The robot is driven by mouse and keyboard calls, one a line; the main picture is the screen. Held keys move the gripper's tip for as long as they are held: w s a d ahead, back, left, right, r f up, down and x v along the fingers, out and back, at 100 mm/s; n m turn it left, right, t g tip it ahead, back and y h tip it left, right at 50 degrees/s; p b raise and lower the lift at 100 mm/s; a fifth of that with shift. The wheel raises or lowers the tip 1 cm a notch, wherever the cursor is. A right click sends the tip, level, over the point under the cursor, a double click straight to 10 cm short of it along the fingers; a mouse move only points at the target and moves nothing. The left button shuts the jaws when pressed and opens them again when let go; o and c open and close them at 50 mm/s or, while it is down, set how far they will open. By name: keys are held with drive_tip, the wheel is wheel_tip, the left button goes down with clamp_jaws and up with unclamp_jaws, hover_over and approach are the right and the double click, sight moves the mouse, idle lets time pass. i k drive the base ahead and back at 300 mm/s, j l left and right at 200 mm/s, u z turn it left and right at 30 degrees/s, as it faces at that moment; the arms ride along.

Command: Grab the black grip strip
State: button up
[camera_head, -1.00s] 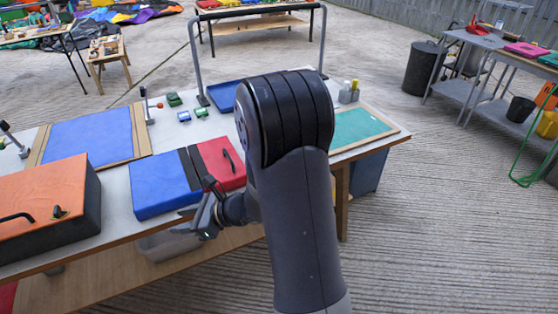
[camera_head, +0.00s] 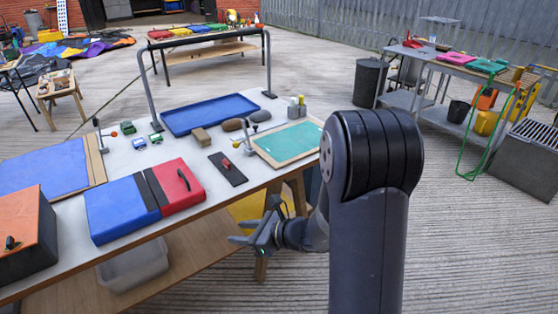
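A flat black strip (camera_head: 232,174) lies on the white workbench, right of a red pad, with a small red piece on top of it. Another black band (camera_head: 153,190) runs between the blue pad (camera_head: 118,208) and the red pad (camera_head: 178,185). I cannot tell for certain which is the grip strip; the loose one looks most like it. My gripper (camera_head: 240,231) is off the bench's front edge, below and to the right of both. Its fingers point left and are apart, with nothing between them.
The workbench (camera_head: 85,262) has a blue tray (camera_head: 210,113), a tan block (camera_head: 201,136), dark rounded pieces and a green board (camera_head: 290,143) behind and beside the loose strip. A clear bin (camera_head: 132,266) sits on the lower shelf.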

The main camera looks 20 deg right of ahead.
sight(231, 173)
drive_tip(key=i+j+z, duration=0.2)
drive_tip(key=z, duration=0.15)
drive_tip(key=i+j+z, duration=0.2)
drive_tip(key=j+z, duration=0.15)
drive_tip(key=i+j+z, duration=0.1)
drive_tip(key=j+z, duration=0.3)
drive_tip(key=i+j, duration=0.1)
drive_tip(key=j, duration=0.6)
drive_tip(key=i+u, duration=0.05)
